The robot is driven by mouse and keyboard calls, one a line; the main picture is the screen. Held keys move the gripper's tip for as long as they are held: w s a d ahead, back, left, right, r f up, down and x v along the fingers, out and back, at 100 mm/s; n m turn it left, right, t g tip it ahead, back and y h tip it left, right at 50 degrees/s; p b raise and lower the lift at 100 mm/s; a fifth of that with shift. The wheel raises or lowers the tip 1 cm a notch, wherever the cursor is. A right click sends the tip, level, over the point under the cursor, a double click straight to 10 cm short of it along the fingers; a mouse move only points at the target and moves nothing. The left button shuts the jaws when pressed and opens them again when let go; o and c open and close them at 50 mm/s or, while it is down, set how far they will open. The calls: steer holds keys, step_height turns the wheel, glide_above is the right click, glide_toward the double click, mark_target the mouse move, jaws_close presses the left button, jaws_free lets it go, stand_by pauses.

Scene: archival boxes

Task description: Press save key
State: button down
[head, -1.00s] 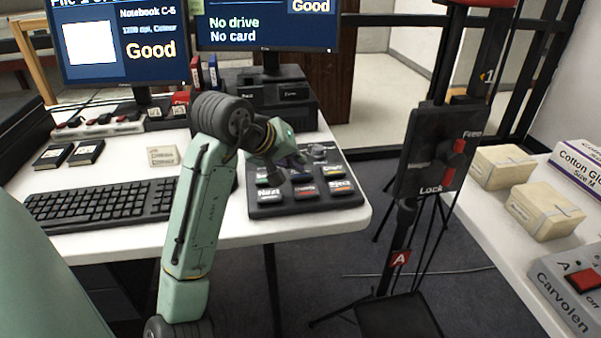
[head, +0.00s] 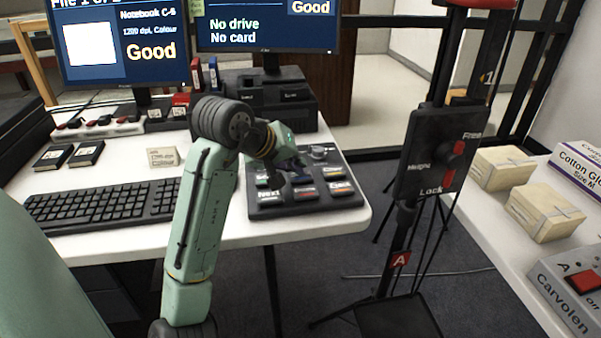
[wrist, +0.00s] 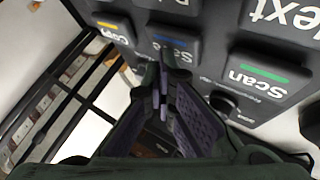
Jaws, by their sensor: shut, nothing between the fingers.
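The save key (wrist: 178,47) is a dark key with a blue stripe in the wrist view, its label upside down and partly covered by my fingers. It sits on the black key panel (head: 254,211) between the Copy key (wrist: 112,30) and the Scan key (wrist: 252,72). My gripper (wrist: 162,72) is shut and empty, its fingertips overlapping the lower edge of the save key in the picture. I cannot tell whether they touch it. In the head view my gripper (head: 297,168) is over the panel and hides part of its keys.
A keyboard (head: 100,203) lies left of my arm. Two monitors (head: 125,45) stand behind, with a black unit (head: 270,100) at the back. A stand with a Free/Lock plate (head: 437,150) rises right of the desk. Pale boxes (head: 545,211) sit on the right table.

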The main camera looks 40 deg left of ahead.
steer(key=shift+r+p, duration=0.65)
steer(key=shift+r, duration=0.1)
step_height(320, 180, up, 5)
steer(key=p, duration=0.5)
steer(key=shift+r, duration=0.1)
stand_by(0.5)
